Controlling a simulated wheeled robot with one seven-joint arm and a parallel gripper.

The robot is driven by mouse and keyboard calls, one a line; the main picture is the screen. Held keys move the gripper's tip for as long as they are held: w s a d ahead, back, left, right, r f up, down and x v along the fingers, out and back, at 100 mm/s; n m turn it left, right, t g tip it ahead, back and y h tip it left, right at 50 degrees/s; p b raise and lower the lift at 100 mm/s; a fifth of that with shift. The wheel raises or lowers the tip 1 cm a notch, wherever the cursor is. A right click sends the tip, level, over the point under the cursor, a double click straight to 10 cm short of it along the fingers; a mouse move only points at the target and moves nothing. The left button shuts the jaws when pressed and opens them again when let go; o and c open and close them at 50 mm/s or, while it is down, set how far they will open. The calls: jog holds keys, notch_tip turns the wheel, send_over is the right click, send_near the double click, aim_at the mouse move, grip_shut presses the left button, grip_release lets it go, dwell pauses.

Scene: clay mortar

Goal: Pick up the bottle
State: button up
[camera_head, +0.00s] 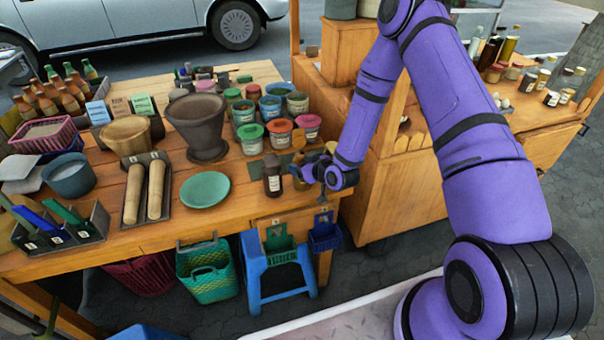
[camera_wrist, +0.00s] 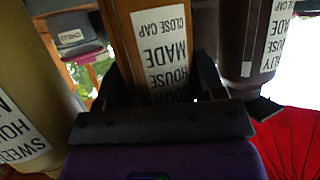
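In the wrist view, an amber-brown bottle (camera_wrist: 160,50) with a white label reading "HOUSE MADE CLOSE CAP" appears upside down between the two dark fingers of my gripper (camera_wrist: 155,85). The fingers lie close along both its sides; whether they press on it I cannot tell. A dark brown bottle (camera_wrist: 245,40), its label ending in "LTY", stands on one side, and a yellowish bottle (camera_wrist: 25,100) labelled "SWEET" on the other. In the head view, my gripper (camera_head: 318,173) is low at the table's right front corner, just right of the dark brown bottle (camera_head: 272,175), partly hiding the bottles there.
The wooden table (camera_head: 235,205) also holds a dark mortar (camera_head: 198,125), a green plate (camera_head: 205,190), pestles (camera_head: 145,190) in a tray, and several lidded jars (camera_head: 250,138). A blue stool (camera_head: 277,270) stands below its front edge. A second wooden stand (camera_head: 385,175) is at right.

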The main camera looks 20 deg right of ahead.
jog(key=shift+c, duration=0.8)
